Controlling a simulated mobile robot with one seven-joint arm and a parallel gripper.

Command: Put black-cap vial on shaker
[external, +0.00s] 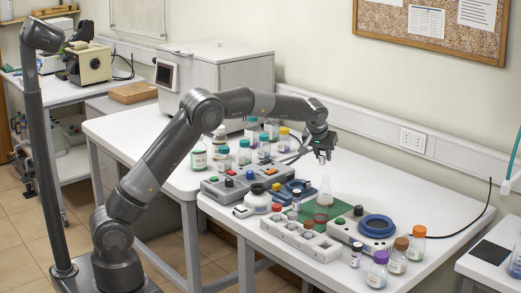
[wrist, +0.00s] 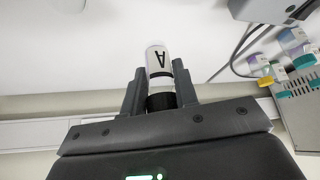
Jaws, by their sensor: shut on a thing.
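My gripper (wrist: 159,84) is shut on a white-labelled vial (wrist: 158,58) marked "A", with its black cap (wrist: 160,101) toward the palm. In the external view my gripper (external: 319,143) is raised above the table, over a clear flask (external: 325,190). The held vial is too small there to make out clearly. A grey device with a blue ring on top (external: 376,225) stands at the right of the table; it may be the shaker.
Grey control boxes (external: 235,184) and a long white block with round wells (external: 300,236) crowd the table. Several capped bottles (external: 397,256) stand at the front right. Teal-capped jars (external: 198,156) stand at the back. The right rear tabletop (external: 420,196) is clear.

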